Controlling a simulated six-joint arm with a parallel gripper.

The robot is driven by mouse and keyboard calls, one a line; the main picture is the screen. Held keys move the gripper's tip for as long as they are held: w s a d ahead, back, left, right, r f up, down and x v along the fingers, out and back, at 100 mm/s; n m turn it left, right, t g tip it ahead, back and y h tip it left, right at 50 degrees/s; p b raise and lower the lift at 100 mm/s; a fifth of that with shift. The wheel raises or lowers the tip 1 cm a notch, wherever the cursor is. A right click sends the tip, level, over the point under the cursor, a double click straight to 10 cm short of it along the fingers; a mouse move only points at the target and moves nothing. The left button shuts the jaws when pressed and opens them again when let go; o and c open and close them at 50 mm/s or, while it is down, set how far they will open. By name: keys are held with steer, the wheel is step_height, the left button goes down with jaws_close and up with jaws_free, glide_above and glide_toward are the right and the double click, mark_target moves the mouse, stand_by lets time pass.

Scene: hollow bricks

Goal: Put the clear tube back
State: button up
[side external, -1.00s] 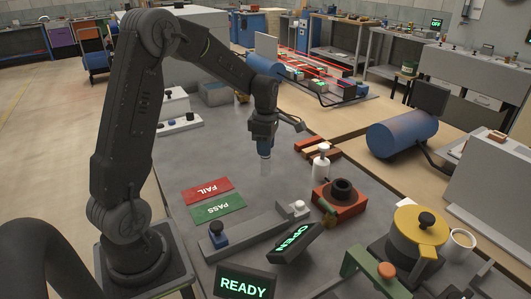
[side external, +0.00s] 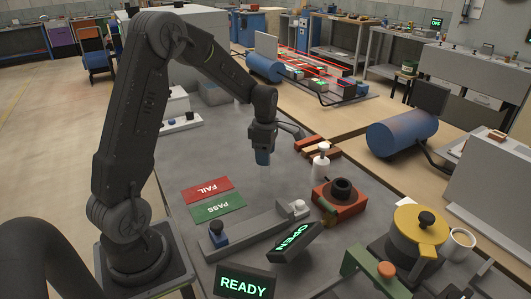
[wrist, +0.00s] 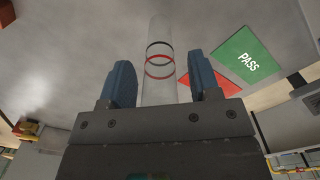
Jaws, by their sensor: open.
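The clear tube (wrist: 159,95), with one black and one red ring, shows in the wrist view between the two blue fingers of my gripper (wrist: 162,68). There is a visible gap between the tube and each finger, and my gripper is open. In the side view my gripper (side external: 263,158) points straight down over the grey bench, beyond the cards. The tube is only faintly visible below the fingers there, and its lower end is hard to make out.
A red FAIL card (side external: 207,190) and green PASS card (side external: 218,208) lie nearer the camera. A white bottle (side external: 320,165) and an orange block with a black ring (side external: 340,198) stand to the right. A grey bar fixture (side external: 255,227) and OPEN sign (side external: 295,241) are in front.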

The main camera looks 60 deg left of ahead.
step_height(320, 180, up, 12)
steer(key=shift+r, duration=0.1)
steer(key=s+d+r+m+t, duration=0.3)
steer(key=s+d+r+m, duration=0.2)
steer(key=s+d+m, duration=0.5)
steer(key=s+d+f+m+t, duration=0.1)
steer(key=s+d+m+t, duration=0.1)
steer(key=s+d+m, duration=0.7)
steer(key=shift+d+f+m+t, duration=0.2)
steer(key=shift+d+m+t, duration=0.15)
steer(key=shift+m, duration=3.65)
